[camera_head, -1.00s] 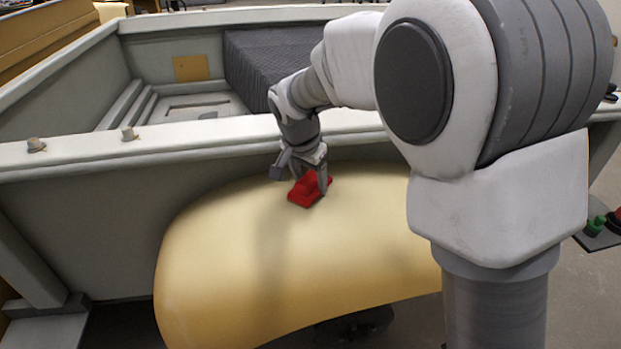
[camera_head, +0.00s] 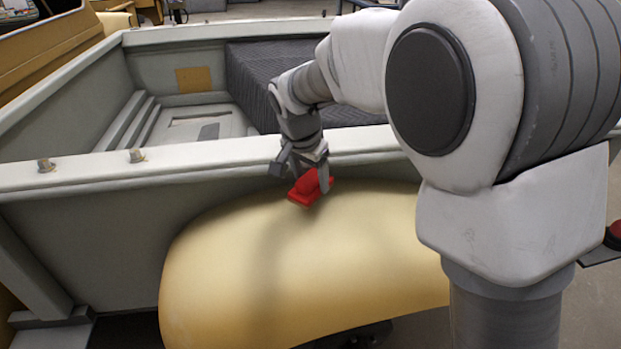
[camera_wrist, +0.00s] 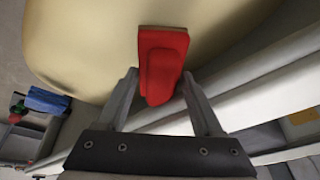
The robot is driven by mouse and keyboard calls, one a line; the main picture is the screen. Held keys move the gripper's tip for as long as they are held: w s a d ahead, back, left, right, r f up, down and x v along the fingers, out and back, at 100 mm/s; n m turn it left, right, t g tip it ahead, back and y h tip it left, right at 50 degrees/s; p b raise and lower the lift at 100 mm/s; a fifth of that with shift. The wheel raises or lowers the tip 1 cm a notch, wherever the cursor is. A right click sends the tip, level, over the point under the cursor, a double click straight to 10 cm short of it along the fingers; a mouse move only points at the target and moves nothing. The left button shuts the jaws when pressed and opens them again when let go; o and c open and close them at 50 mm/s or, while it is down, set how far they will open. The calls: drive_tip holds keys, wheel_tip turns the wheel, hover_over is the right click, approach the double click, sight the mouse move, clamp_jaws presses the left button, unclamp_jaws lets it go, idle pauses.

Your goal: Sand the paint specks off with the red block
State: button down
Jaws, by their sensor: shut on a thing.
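The red block (camera_head: 305,191) has a flat base and a raised grip. My gripper (camera_head: 309,178) is shut on the grip and holds the block at the upper edge of the cream, curved shell (camera_head: 290,262). In the wrist view the red block (camera_wrist: 162,62) sits between the two fingers of my gripper (camera_wrist: 160,90), its base toward the cream shell (camera_wrist: 95,40). I cannot tell whether the base touches the shell. No paint specks can be made out on the visible part of the shell. My arm hides the shell's right end.
A grey open-topped bin (camera_head: 100,225) with a pale rim stands right behind the shell. A dark ribbed block (camera_head: 262,80) lies inside it. A red button (camera_head: 616,230) shows at the right edge. A blue item (camera_wrist: 47,100) lies at the left of the wrist view.

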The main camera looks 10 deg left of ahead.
drive_tip(key=shift+r, duration=0.1)
drive_tip(key=shift+w+r+p, duration=0.1)
drive_tip(key=shift+r+p, duration=0.85)
drive_tip(key=shift+r, duration=0.65)
